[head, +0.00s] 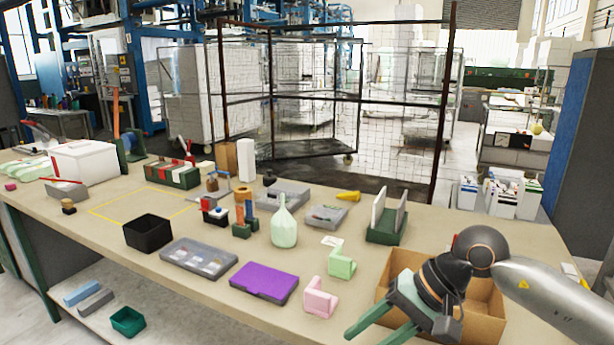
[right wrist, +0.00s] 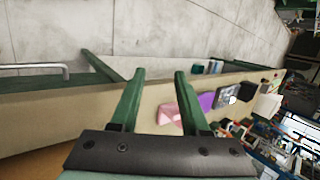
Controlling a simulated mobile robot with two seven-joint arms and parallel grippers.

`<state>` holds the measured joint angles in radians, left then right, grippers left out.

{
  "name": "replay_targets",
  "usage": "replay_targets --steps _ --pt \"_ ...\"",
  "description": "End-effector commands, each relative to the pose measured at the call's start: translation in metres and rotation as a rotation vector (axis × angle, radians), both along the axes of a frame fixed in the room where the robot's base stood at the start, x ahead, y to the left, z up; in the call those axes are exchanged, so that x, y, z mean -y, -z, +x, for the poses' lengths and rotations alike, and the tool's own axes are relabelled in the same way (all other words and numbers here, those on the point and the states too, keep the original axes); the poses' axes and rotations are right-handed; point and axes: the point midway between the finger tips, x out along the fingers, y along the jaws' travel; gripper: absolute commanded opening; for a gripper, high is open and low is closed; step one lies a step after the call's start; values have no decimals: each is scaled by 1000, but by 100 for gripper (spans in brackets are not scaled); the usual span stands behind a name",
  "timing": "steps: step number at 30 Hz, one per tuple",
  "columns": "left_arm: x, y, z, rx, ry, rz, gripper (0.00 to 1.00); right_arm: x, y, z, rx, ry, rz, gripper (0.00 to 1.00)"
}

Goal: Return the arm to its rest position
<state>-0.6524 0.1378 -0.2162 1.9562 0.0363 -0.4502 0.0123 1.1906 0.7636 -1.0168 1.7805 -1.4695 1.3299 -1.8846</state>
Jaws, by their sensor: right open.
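My right arm comes in from the right edge of the head view. My right gripper (head: 366,337) hangs over the near right part of the workbench, in front of an open cardboard box (head: 487,318) that the wrist partly hides. Its two green fingers are spread apart. In the right wrist view the gripper (right wrist: 159,77) also shows open, with nothing between the fingers. A pink angled foam piece (head: 320,298) lies to the left of the gripper, apart from it. My left gripper is in neither view.
The workbench (head: 205,298) holds a purple slab (head: 264,282), a grey tray (head: 199,259), a black bin (head: 147,232), a green bottle (head: 284,225), a pale green angled piece (head: 342,262) and a green rack (head: 386,227). A yellow-outlined area (head: 135,208) is clear.

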Motion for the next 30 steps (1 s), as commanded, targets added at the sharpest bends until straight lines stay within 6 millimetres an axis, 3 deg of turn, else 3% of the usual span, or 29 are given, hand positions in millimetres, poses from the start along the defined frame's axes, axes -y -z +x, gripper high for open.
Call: replay_targets --steps 1,3,6,11,17,20,23,24,27,30 --pt "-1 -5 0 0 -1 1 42 -25 2 -14 -107 33 114 46" --pt "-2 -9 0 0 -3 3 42 -56 -2 -30 -275 102 283 46" --pt "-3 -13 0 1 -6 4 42 -91 -15 -48 -549 219 516 46" --pt "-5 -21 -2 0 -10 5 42 -119 -43 -55 -1049 432 849 46" --pt "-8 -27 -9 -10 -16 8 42 -107 -52 -30 -1755 726 1208 46" --pt "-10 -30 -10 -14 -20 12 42 -85 -35 -13 -2130 876 1371 46" --pt "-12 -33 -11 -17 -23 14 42 -57 -1 -1 -2514 1018 1530 46" --pt "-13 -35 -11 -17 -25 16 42 -45 17 0 2430 -976 -1451 46" --pt "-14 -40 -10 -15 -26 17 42 -13 70 -7 2099 -818 -1213 46" --pt "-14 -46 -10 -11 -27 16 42 18 132 -32 1753 -648 -1005 46"
